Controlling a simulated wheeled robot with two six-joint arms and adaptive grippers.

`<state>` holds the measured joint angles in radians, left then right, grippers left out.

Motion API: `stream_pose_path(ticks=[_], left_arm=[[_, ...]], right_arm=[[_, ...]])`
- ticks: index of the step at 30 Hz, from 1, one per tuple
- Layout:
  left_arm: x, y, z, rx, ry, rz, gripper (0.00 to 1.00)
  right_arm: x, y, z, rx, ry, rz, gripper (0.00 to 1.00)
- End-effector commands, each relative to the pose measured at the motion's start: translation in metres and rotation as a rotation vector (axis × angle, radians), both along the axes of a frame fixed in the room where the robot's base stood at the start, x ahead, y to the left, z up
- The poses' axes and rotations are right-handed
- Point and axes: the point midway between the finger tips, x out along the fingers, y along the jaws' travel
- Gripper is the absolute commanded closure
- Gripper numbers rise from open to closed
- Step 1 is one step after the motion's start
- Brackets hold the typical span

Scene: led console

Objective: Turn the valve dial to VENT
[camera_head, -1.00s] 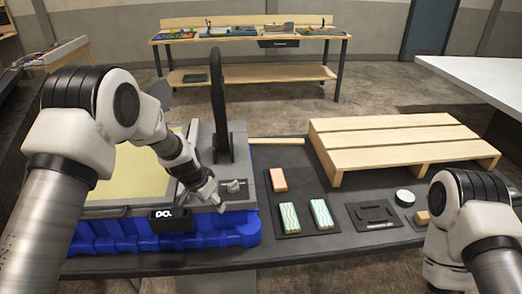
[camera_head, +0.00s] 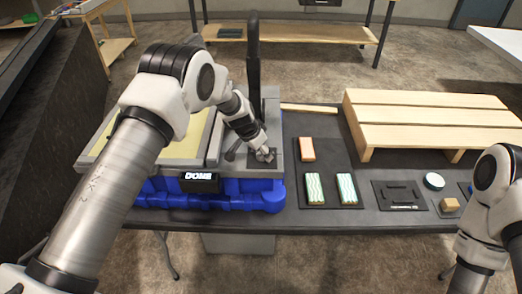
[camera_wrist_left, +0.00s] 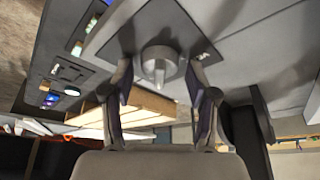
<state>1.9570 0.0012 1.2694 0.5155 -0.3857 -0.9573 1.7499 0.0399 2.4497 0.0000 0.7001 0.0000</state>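The valve dial (camera_wrist_left: 158,64) shows in the left wrist view as a grey round knob with a raised pointer, on a grey plate. Its labels cannot be read. My left gripper (camera_wrist_left: 160,92) is open, with one finger on each side of the dial; I cannot tell whether they touch it. In the head view my left gripper (camera_head: 265,154) is at the right part of the grey console (camera_head: 213,130) and largely hides the dial. A small black display (camera_head: 199,182) on the console front shows white lettering that looks like "DONE". My right gripper is out of view.
A tall black post (camera_head: 253,60) rises behind the dial. A blue base (camera_head: 240,200) holds the console.

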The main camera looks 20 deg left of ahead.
Motion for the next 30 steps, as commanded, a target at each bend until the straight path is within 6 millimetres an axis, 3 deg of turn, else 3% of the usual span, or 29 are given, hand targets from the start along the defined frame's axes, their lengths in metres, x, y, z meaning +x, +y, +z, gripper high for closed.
stream_pose_path(ticks=[1, 3, 4, 17, 30], left_arm=[[0.0, 0.0, 0.0, 0.0, 0.0, 0.0, 0.68], [0.0, 0.0, 0.0, 0.0, 0.0, 0.0, 0.93], [0.0, 0.0, 0.0, 0.0, 0.001, 0.0, 0.96], [-0.001, -0.001, 0.0, 0.001, 0.003, 0.044, 0.95], [-0.002, -0.002, -0.002, 0.005, 0.003, 0.339, 0.95]], right_arm=[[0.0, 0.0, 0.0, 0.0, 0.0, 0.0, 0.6], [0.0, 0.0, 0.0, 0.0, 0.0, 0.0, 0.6], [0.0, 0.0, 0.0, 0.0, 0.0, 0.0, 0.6], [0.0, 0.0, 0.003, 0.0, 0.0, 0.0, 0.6], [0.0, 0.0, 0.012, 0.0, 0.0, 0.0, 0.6]])
